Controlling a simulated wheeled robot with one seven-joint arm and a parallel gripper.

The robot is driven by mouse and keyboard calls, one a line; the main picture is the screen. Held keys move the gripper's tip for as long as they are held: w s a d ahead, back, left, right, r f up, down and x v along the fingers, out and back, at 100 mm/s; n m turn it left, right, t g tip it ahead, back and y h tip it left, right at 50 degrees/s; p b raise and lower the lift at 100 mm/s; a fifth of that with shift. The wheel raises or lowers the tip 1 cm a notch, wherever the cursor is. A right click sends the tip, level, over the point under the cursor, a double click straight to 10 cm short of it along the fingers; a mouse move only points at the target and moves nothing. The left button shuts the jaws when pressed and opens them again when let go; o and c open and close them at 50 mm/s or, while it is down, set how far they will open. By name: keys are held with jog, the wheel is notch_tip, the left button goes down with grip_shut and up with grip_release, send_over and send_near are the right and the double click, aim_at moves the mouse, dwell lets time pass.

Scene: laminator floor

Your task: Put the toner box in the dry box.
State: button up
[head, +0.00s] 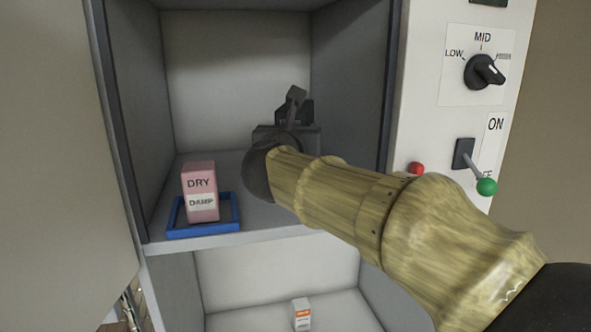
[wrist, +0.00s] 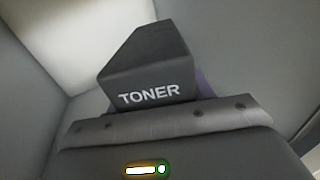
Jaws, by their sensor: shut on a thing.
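The dark grey toner box (wrist: 147,65), with white TONER lettering, is straight ahead in the wrist view, just beyond the grey front of my gripper (wrist: 165,125). My gripper is shut on it; the fingers are mostly hidden. In the head view my gripper (head: 291,118) is inside the upper compartment of a grey cabinet (head: 237,60), right of its middle and above the shelf, with dark shapes at its end that I cannot clearly separate from the box. A pink box (head: 200,182) lettered DRY, with a white DAMP label, stands upright at the compartment's left.
A blue tray (head: 206,230) lies under the pink box. A small white and orange box (head: 301,313) stands in the compartment below. A panel on the right has a black dial (head: 484,72) and a green-tipped lever (head: 486,186). An open door (head: 55,150) fills the left.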

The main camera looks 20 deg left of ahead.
jog(key=shift+s+f, duration=0.1)
jog(key=shift+f, duration=1)
jog(key=shift+f, duration=0.1)
jog(key=shift+f+p, duration=0.45)
jog(key=shift+f, duration=1.55)
jog(key=o, duration=1.3)
jog(key=shift+f, duration=0.1)
jog(key=shift+s+d+b, duration=0.3)
jog(key=shift+s+b, duration=0.6)
jog(key=shift+s, duration=0.9)
jog(key=shift+s+d+b, duration=0.3)
jog(key=shift+s+b, duration=0.55)
jog(key=shift+s, duration=1)
jog(key=shift+s+d+b, duration=0.3)
jog(key=shift+s+b, duration=0.6)
jog(key=shift+s, duration=0.9)
